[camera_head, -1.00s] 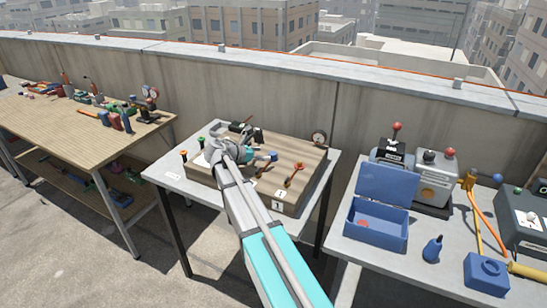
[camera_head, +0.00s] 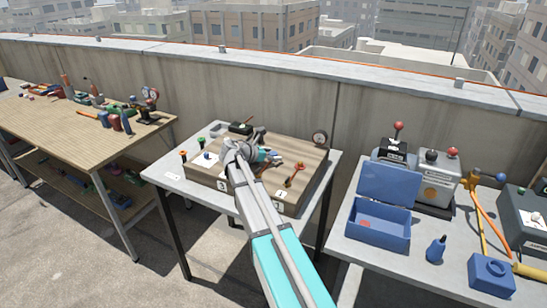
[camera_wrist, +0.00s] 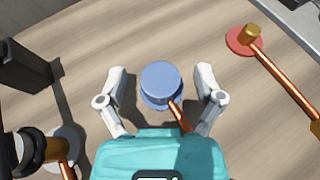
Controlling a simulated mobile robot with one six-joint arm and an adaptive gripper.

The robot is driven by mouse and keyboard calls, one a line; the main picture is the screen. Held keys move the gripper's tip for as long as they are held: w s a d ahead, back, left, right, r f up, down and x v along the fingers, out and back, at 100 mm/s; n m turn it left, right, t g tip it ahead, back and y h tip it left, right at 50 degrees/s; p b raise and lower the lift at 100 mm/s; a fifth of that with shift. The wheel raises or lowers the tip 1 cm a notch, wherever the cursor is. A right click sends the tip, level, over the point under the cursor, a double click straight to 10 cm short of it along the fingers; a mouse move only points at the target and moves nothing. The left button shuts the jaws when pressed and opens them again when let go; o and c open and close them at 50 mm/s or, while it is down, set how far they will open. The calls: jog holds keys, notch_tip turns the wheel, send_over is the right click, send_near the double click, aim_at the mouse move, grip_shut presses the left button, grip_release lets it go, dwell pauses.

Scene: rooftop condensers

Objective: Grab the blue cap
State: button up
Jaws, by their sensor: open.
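The blue cap (camera_wrist: 160,84) is a round blue piece in the wrist view, sitting over the end of a copper pipe on the wooden board (camera_wrist: 80,20). My gripper (camera_wrist: 160,78) is open. One pale finger is on each side of the cap, with a visible gap to it on both sides. In the head view my gripper (camera_head: 268,156) is low over the board on the middle table, and it largely hides the cap there.
A brass-ended copper pipe on a red disc (camera_wrist: 240,40) lies right of the cap. A black-and-brass fitting (camera_wrist: 40,148) stands at left, and a black block (camera_wrist: 24,68) above it.

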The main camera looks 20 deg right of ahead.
dwell(0.4)
jog(key=c, duration=0.9)
jog(key=shift+o, duration=0.2)
jog(key=shift+r, duration=0.2)
notch_tip(320, 180, up, 2)
jog(key=shift+r+p, duration=0.1)
jog(key=shift+p, duration=1.15)
jog(key=s+a+r+p, duration=0.4)
jog(key=s+r+p, duration=0.6)
jog(key=s, duration=0.3)
jog(key=shift+s+r, duration=0.2)
jog(key=shift+s, duration=0.05)
jog(key=shift+a, duration=0.1)
